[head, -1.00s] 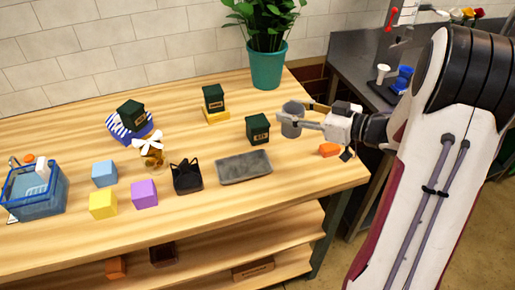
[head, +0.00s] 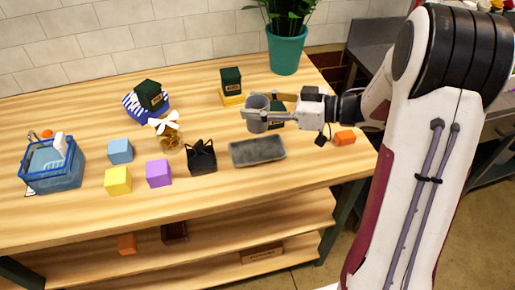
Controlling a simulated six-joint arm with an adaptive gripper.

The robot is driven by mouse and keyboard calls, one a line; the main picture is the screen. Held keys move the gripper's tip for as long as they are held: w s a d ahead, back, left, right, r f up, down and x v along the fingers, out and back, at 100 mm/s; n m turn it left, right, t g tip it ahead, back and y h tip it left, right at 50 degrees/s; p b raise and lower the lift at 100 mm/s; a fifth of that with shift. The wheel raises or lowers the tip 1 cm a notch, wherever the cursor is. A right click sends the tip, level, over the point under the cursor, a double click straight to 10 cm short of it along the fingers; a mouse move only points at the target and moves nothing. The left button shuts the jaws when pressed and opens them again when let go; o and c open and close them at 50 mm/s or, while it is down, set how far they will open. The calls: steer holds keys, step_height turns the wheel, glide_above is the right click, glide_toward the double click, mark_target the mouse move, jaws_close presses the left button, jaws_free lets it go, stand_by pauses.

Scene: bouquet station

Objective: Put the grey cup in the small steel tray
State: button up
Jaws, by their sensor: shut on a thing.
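The grey cup (head: 257,117) is between the fingers of my gripper (head: 258,112), which is shut on it. The cup looks upright and seems held above the table, behind the small steel tray. The small steel tray (head: 257,151) lies flat on the wooden table and looks empty. My gripper reaches in from the right and partly hides a dark green box (head: 277,122) behind it.
A black cat-eared holder (head: 201,160) stands just left of the tray. Purple (head: 158,173), yellow (head: 118,181) and blue (head: 120,151) cubes and a blue basket (head: 50,178) are further left. A potted plant (head: 286,50) stands at the back.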

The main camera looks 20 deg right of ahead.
mark_target(258, 124)
steer(key=shift+f, duration=3.15)
steer(key=shift+f, duration=1.85)
steer(key=shift+f, duration=0.15)
steer(key=o, duration=1.2)
steer(key=v, duration=1.2)
